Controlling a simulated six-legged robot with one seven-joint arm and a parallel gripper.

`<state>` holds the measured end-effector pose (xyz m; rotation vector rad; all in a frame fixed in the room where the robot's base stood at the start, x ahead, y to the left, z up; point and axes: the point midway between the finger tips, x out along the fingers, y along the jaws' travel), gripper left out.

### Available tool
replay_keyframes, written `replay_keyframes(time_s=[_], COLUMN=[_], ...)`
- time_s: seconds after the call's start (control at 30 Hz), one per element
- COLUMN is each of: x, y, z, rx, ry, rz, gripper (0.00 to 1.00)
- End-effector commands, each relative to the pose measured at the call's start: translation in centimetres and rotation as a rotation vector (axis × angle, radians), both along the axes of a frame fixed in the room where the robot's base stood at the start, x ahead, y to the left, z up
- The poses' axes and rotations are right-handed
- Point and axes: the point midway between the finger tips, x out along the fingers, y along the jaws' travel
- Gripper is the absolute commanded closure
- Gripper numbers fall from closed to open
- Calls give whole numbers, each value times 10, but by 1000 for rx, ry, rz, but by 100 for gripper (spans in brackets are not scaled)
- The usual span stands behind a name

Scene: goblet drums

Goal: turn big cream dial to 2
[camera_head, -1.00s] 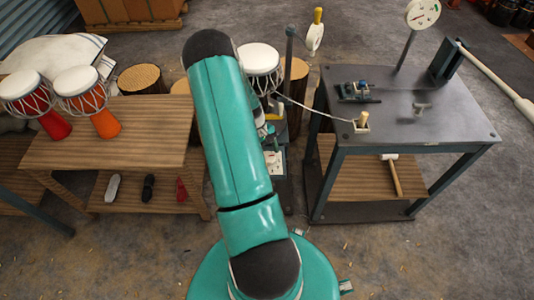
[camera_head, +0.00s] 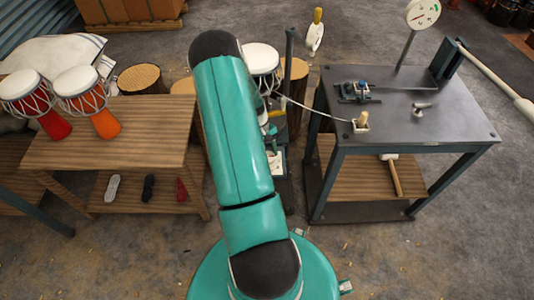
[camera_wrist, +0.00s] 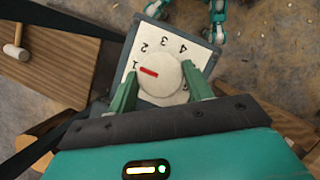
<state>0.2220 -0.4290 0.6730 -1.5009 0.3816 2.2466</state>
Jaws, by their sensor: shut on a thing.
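The big cream dial (camera_wrist: 170,80) is a round knob on a white number plate (camera_wrist: 158,38) in the wrist view. Its red mark (camera_wrist: 148,71) points left, close to the 1. The 2, 3 and 4 follow around the top; the figures at the lower right are partly covered. My gripper (camera_wrist: 160,76) is shut on the dial, with one green finger on its left and one on its right. In the head view, my arm hides the dial and gripper; a pale panel (camera_head: 275,163) shows beside the arm.
A dark metal table (camera_head: 440,120) with small fittings stands at the right, with a mallet (camera_head: 395,175) on its lower shelf. A wooden bench (camera_head: 110,145) with two goblet drums (camera_head: 90,100) stands at the left. Bare floor lies in front.

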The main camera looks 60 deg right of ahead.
Motion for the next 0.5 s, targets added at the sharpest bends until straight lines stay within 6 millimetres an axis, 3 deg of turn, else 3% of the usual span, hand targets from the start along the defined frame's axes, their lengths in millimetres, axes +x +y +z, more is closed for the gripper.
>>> replay_keyframes(time_s=[0.5], x=[-2], y=[-3], z=[1], rx=[-1], ry=[-1], rz=[-390], gripper=[73])
